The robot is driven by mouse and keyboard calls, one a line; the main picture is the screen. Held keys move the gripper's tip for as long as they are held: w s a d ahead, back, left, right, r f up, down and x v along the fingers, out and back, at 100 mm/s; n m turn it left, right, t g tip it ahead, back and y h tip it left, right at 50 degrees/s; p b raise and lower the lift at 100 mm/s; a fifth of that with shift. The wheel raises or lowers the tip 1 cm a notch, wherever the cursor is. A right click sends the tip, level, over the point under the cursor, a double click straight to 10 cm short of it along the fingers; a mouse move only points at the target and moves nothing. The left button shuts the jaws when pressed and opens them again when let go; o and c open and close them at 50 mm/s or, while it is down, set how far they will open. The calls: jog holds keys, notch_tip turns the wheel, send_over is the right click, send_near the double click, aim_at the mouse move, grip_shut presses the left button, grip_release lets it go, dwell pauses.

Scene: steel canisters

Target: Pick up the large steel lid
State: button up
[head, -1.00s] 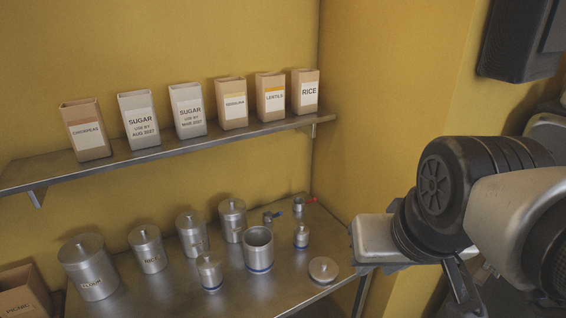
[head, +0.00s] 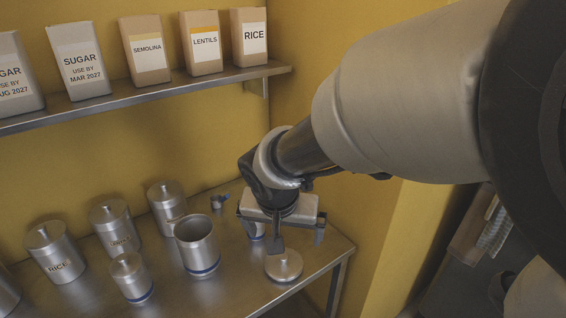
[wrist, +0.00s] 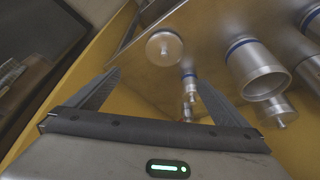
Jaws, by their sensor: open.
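The large steel lid (head: 284,268), a round disc with a small knob on top, lies flat near the right front of the steel counter. It also shows in the wrist view (wrist: 164,48), ahead of my fingertips. My gripper (head: 298,241) is open and empty, above and slightly behind the lid in the head view, with no visible contact. Both fingers show spread in the wrist view (wrist: 158,78). An open steel canister (head: 195,243) with a blue band stands left of the lid, its top uncovered.
A small steel canister (head: 255,232) stands close behind the lid, partly hidden by my gripper. Another lidded canister (head: 131,273) stands left of the open one. Several canisters line the back. A shelf (head: 150,103) with packets hangs above. The counter's right edge is near the lid.

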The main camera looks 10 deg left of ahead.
jog(key=b, duration=0.2)
send_near(284, 257)
jog(key=x, duration=0.5)
jog(key=shift+w+d+r, duration=0.1)
jog(key=shift+w, duration=0.05)
jog(key=shift+s+b+x, duration=0.2)
jog(key=shift+b+x, duration=0.3)
jog(key=shift+x, duration=2.15)
jog(key=c, duration=1.1)
